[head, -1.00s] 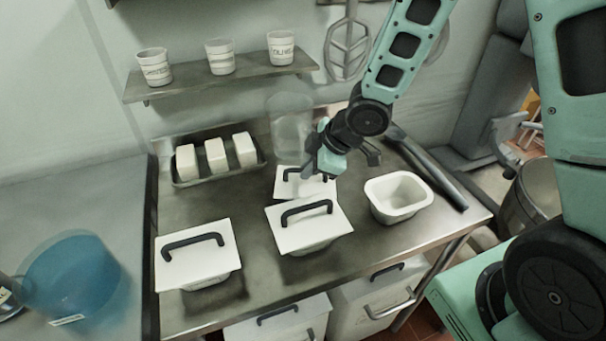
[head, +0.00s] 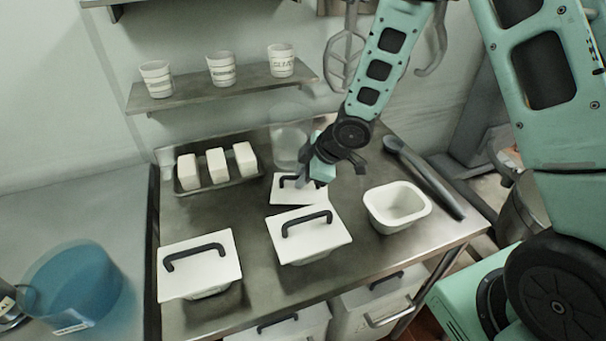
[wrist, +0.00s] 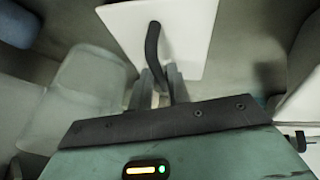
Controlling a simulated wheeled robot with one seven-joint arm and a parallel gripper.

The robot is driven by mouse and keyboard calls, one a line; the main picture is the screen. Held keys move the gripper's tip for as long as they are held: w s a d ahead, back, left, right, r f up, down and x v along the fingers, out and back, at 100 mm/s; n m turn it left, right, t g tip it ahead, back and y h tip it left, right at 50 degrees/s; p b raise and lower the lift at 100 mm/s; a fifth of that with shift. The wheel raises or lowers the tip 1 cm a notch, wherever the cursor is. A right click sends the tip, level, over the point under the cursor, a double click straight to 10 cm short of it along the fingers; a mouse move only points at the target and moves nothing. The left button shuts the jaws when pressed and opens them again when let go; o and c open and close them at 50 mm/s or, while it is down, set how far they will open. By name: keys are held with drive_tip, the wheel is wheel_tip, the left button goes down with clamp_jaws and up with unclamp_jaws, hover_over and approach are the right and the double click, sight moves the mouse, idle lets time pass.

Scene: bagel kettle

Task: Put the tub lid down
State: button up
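A white square tub lid (head: 284,193) with a dark bar handle is behind the middle covered tub, at the back of the steel table. It also shows in the wrist view (wrist: 188,38). My gripper (head: 303,182) is over this lid; in the wrist view its two fingers (wrist: 162,88) are on both sides of one end of the handle, closed on it. The lid looks flat, at or just above the table; I cannot tell whether it touches. An open, empty white tub (head: 397,222) stands to the right, without a lid.
Two lidded tubs, middle (head: 318,240) and left (head: 205,272), stand at the front. A tray (head: 222,183) with white blocks is back left. A clear container (head: 290,148) stands close behind the lid. A dark bar-like tool (head: 428,180) lies right.

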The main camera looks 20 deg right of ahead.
drive_tip(key=shift+d+r, duration=0.15)
drive_tip(key=shift+r, duration=0.35)
drive_tip(key=p+v, duration=0.4)
drive_tip(key=v, duration=0.7)
drive_tip(key=s+a+r+m+g+h, duration=0.1)
drive_tip(key=s+a+r+m, duration=0.1)
drive_tip(key=s, duration=0.6)
drive_tip(key=s+a+r+m+g+h, duration=0.1)
drive_tip(key=s+a+r, duration=0.3)
drive_tip(key=s, duration=0.4)
drive_tip(key=s+a+r+m+g+h, duration=0.1)
drive_tip(key=s+a+r+m+g, duration=0.1)
drive_tip(key=s, duration=0.6)
drive_tip(key=shift+a+r+m+g+h, duration=0.3)
drive_tip(key=shift+a+r+m, duration=0.45)
drive_tip(key=shift+a, duration=0.25)
